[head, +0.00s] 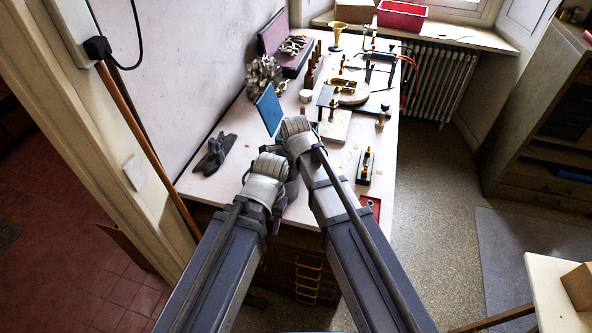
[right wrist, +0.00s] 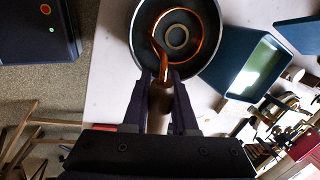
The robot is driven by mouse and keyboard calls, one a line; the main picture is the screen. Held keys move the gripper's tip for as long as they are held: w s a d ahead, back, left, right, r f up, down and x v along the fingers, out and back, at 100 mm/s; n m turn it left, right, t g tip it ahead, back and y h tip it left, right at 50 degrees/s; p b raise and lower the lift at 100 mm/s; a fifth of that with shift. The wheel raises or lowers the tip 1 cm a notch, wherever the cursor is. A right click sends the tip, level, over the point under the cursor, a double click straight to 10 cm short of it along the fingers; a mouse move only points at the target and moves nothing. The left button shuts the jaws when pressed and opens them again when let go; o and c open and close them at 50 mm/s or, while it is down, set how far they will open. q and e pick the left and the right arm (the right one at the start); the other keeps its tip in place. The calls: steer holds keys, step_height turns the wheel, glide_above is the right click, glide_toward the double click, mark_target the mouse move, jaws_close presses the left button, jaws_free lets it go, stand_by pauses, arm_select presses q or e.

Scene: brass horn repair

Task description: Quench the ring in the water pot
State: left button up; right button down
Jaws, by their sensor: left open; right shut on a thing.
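The round dark pot (right wrist: 143,47) is in the right wrist view, seen from above with its pale rim. My right gripper (right wrist: 163,76) is at its near rim, shut on a copper-coloured tool, apparently tongs (right wrist: 198,38), whose curved end reaches over the pot. A small pale ring (right wrist: 176,36) shows inside the curve, over the pot's dark interior; I cannot tell whether it is gripped or touches the bottom. In the head view my right gripper (head: 298,138) is over the bench and hides the pot. My left gripper (head: 272,178) is lower, open, and partly hidden by its wrist.
A blue tray (right wrist: 238,75) stands close beside the pot. Grey gloves (head: 215,153) lie on the bench's left. Several tools and a brass horn bell (head: 338,35) fill the far part. The bench top (head: 222,185) is clear near the front left.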

arm_select(q)
steer(key=shift+f, duration=0.55)
arm_select(e)
steer(key=shift+s+d+f+g, duration=0.15)
steer(key=shift+s+f+g, duration=0.35)
steer(key=shift+s+f, duration=0.35)
steer(key=shift+r+p, duration=0.2)
steer(key=shift+p, duration=0.1)
steer(key=r+p, duration=0.1)
steer(key=w+r+p, duration=0.1)
steer(key=p, duration=0.1)
steer(key=a+r+p, duration=0.1)
steer(key=shift+w+r+p, duration=0.35)
steer(key=shift+w+p, duration=0.05)
steer(key=shift+d+r+p, duration=0.1)
steer(key=shift+r+p, duration=0.25)
steer(key=shift+d+r, duration=0.1)
steer(key=shift+r, duration=0.05)
arm_select(q)
steer(key=r, duration=0.1)
steer(key=w+r, duration=0.1)
steer(key=r, duration=0.1)
steer(key=w+r, duration=0.1)
steer(key=r, duration=0.1)
steer(key=shift+a+r, duration=0.15)
steer(key=shift+a, duration=0.1)
arm_select(e)
steer(key=shift+w, duration=0.15)
steer(key=shift+d, duration=0.1)
